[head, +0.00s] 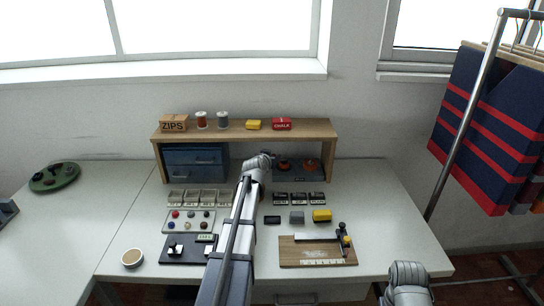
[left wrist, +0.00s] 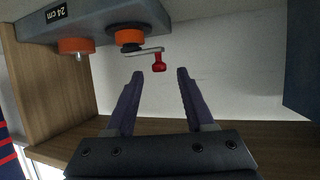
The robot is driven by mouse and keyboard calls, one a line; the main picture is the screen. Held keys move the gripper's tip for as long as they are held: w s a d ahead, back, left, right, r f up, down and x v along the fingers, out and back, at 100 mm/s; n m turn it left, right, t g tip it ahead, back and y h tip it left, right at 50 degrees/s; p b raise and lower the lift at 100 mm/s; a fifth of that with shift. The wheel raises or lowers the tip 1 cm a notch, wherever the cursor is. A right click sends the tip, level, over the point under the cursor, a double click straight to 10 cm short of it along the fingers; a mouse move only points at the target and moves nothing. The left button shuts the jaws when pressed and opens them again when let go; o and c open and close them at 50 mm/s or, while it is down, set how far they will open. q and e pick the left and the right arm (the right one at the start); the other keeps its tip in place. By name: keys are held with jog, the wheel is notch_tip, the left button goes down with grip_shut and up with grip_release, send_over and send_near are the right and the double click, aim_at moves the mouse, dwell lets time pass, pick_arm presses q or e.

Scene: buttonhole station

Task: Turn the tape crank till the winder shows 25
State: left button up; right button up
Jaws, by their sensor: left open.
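The tape winder (head: 312,177) sits in the right bay under the wooden shelf, with two orange-red reels on top. In the left wrist view the winder (left wrist: 100,20) appears upside down, and its label reads "24 cm". The crank (left wrist: 145,50) is a thin metal arm on one orange reel (left wrist: 127,37), ending in a red knob (left wrist: 159,65). My left gripper (left wrist: 160,74) is open, its two fingers on either side of the knob's line, with the knob close to the fingertips and not clamped. In the head view my left arm hides the gripper's fingers. My right gripper is not seen.
The shelf (head: 240,133) bears a zips box, thread spools and a chalk box. A blue drawer box (head: 195,161) stands in the left bay. Small trays, a button card and a wooden board (head: 318,251) lie on the table. A garment rail (head: 468,110) stands at right.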

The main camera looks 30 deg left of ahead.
pick_arm(q)
jog(key=p+v, duration=0.2)
jog(key=v, duration=0.4)
jog(key=shift+s, duration=0.15)
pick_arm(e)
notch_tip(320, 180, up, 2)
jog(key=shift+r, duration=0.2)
pick_arm(q)
jog(key=w+a+f+m+h+b, duration=0.1)
jog(key=w, duration=0.1)
jog(key=w+f+m+h+b, duration=0.1)
jog(key=w+h, duration=0.1)
jog(key=w+a+f+m+h+b, duration=0.1)
jog(key=w+m, duration=0.1)
jog(key=shift+w+a+t+h, duration=0.3)
jog(key=shift+w+a+h, duration=0.05)
jog(key=shift+w+h, duration=0.05)
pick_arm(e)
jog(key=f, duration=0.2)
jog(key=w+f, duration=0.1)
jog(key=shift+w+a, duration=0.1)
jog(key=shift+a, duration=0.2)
pick_arm(q)
grip_shut()
